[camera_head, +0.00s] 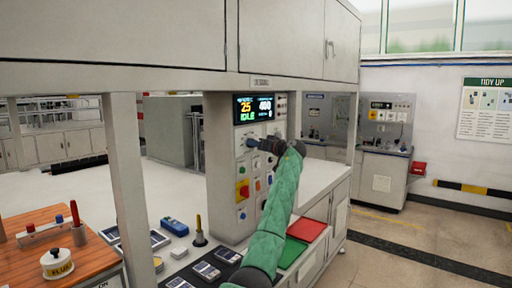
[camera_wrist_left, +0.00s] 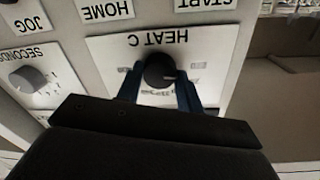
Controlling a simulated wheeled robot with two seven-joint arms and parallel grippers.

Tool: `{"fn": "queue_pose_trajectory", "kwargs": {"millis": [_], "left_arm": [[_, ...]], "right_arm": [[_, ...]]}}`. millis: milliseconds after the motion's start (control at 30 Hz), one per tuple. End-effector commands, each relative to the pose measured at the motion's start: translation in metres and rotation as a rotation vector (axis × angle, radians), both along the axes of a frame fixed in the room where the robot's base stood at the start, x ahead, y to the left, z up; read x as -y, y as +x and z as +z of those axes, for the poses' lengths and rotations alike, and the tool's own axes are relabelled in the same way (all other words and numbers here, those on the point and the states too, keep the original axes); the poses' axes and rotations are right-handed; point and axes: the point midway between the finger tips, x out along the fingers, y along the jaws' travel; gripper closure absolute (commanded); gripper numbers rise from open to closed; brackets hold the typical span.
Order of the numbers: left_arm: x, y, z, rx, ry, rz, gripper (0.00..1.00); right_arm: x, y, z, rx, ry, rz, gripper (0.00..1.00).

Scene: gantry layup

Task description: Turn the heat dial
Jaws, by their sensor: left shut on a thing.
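The heat dial (camera_wrist_left: 159,70) is a round black knob on a white plate marked HEAT C, which appears upside down in the left wrist view. The two dark blue fingers of my left gripper (camera_wrist_left: 160,92) stand on either side of the dial and are shut on it. In the head view my left gripper (camera_head: 256,144) reaches the front of the grey control panel (camera_head: 225,170), and the dial is hidden behind it. The display (camera_head: 254,109) above reads 25, 400 and IDLE. My right gripper is in neither view.
A SECONDS dial (camera_wrist_left: 30,80) sits beside the heat plate, with JOG, HOME and START labels close by. A red and yellow emergency switch (camera_head: 242,190) is lower on the panel. A blue device (camera_head: 174,226), a screwdriver-like tool (camera_head: 199,230) and coloured trays (camera_head: 306,230) lie on the bench.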

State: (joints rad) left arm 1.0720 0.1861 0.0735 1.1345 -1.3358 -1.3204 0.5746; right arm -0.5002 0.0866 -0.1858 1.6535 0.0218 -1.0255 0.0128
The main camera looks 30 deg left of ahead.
Motion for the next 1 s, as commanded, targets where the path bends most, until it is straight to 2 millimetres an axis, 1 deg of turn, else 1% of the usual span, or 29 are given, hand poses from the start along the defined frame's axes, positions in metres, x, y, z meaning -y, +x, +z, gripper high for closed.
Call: {"fn": "queue_pose_trajectory", "kwargs": {"millis": [267, 400, 600, 733, 1000], "left_arm": [[0.000, 0.000, 0.001, -0.234, 0.021, -0.001, 0.86], [0.000, 0.001, 0.002, -0.368, 0.031, -0.002, 0.86], [0.000, 0.001, 0.003, -0.558, 0.046, -0.001, 0.86], [0.000, 0.001, 0.003, -0.681, 0.055, -0.002, 0.86], [0.000, 0.002, 0.004, -0.937, 0.075, -0.001, 0.86]], "right_arm": [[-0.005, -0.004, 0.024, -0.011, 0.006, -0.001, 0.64], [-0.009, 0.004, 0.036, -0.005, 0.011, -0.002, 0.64], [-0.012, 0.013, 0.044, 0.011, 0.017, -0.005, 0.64], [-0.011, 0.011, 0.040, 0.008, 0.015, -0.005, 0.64], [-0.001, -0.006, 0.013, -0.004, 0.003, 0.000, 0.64]]}}
